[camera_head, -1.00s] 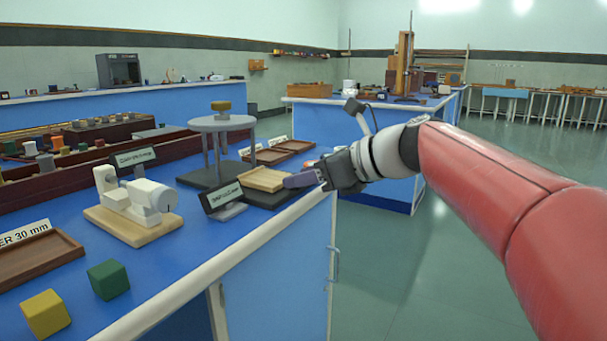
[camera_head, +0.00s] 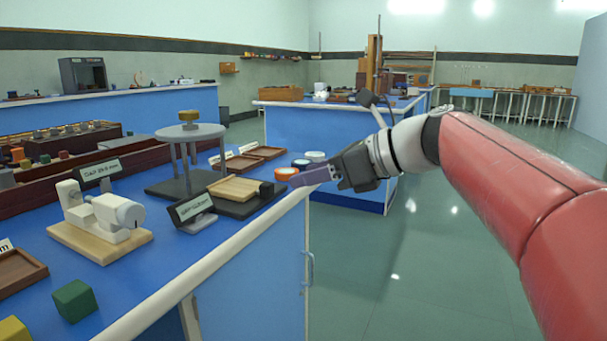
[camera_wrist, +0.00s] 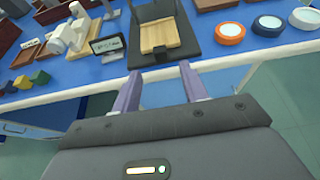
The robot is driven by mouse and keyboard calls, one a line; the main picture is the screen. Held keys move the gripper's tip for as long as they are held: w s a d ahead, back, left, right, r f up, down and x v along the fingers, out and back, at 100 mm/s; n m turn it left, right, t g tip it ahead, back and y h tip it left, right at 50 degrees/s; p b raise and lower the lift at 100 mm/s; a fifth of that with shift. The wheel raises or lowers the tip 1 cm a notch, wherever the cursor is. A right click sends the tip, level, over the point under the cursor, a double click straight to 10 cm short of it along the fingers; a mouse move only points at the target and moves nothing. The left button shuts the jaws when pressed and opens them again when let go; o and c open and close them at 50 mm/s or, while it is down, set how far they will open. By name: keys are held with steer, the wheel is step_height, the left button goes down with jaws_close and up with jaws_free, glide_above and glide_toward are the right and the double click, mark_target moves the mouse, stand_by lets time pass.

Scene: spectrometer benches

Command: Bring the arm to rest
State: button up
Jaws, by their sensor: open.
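My gripper (camera_head: 312,176) is at the end of my red arm, over the front edge of the blue bench (camera_head: 255,262), close to a small wooden board on a dark base (camera_head: 240,204). In the wrist view its two purple fingers (camera_wrist: 160,90) stand apart with nothing between them. The wooden board (camera_wrist: 160,36) lies beyond the fingertips, apart from them. My arm is stretched out from the right side of the head view.
A white device on a wooden base (camera_head: 100,222), a sign (camera_head: 192,207) and a round grey stand (camera_head: 187,135) are on the bench. Orange, blue and white round pieces (camera_wrist: 268,25) lie right of the board. Open floor (camera_head: 400,265) lies to the right.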

steer(key=s+d+f+n+h+p, duration=0.3)
steer(key=s+d+f+n+h, duration=0.3)
steer(key=s+d+f+n, duration=0.2)
steer(key=s+d+f+n+h+p, duration=0.3)
steer(key=s+d+f+n+h, duration=0.3)
steer(key=s+d+f+n, duration=0.3)
steer(key=s+f+n, duration=0.3)
steer(key=s+n, duration=0.1)
steer(key=n, duration=0.1)
steer(key=shift+t+p, duration=0.3)
steer(key=shift+p, duration=0.05)
